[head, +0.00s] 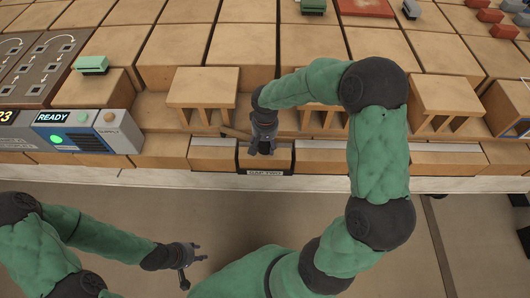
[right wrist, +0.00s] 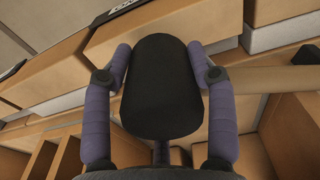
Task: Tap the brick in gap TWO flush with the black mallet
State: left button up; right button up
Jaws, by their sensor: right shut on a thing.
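My right gripper (head: 264,148) is shut on the head of the black mallet (right wrist: 165,85), with a finger on each side of it. The mallet's pale wooden handle (right wrist: 272,80) sticks out to the right in the right wrist view and to the left in the head view. The gripper is over the brick in gap TWO (head: 281,158), just behind the gap TWO label (head: 265,172). The gripper partly hides this brick; I cannot tell whether the mallet touches it or how high it sits. My left gripper (head: 188,266) is open and empty, low in front of the wall.
Bricks continue along the course on both sides. Slotted wooden pieces (head: 203,88) stand behind it. A READY box (head: 85,132) with a lit green lamp is at left. My right arm hides part of the course. The floor (head: 120,205) in front is clear.

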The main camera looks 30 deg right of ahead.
jog(key=shift+r+p, duration=2.15)
jog(key=shift+r, duration=0.9)
